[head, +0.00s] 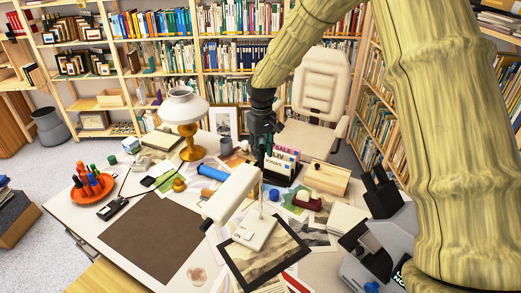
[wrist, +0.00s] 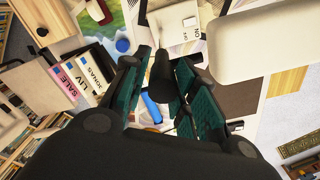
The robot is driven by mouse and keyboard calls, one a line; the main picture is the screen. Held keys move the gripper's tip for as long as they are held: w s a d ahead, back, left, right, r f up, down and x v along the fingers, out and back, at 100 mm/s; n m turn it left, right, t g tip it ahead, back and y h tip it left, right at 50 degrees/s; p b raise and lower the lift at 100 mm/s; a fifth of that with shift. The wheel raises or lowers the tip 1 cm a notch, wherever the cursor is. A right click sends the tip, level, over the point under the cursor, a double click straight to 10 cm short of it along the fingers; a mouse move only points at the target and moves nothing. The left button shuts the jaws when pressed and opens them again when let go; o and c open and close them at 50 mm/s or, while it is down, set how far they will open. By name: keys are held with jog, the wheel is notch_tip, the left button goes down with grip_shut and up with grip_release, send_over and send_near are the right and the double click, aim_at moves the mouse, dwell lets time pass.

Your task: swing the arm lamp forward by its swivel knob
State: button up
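The white arm lamp stands on the desk in the head view; its long shade (head: 232,195) slants down to the left, and its pale base (head: 255,231) carries an ON label. The shade (wrist: 268,42) and base (wrist: 182,24) also show in the wrist view. A dark upright piece, which looks like the swivel knob (wrist: 161,72), sits between my finger pads in the wrist view. My gripper (head: 264,160) points down over the lamp's upper end. Its teal-padded fingers (wrist: 163,88) stand apart on both sides of the knob; contact is unclear. The knob is hidden in the head view.
A book rack (head: 281,165) and a wooden box (head: 326,178) stand close behind and right of the lamp. A blue roll (head: 213,172) and an orange lamp (head: 184,115) are to its left. A framed print (head: 262,262) lies in front. The brown mat (head: 150,236) is clear.

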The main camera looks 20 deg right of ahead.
jog(key=shift+w+a+r, duration=0.1)
jog(key=shift+a, duration=0.15)
jog(key=shift+r, duration=0.1)
notch_tip(320, 180, up, 11)
jog(key=shift+d+f, duration=0.1)
jog(key=shift+r, duration=0.55)
dwell(0.3)
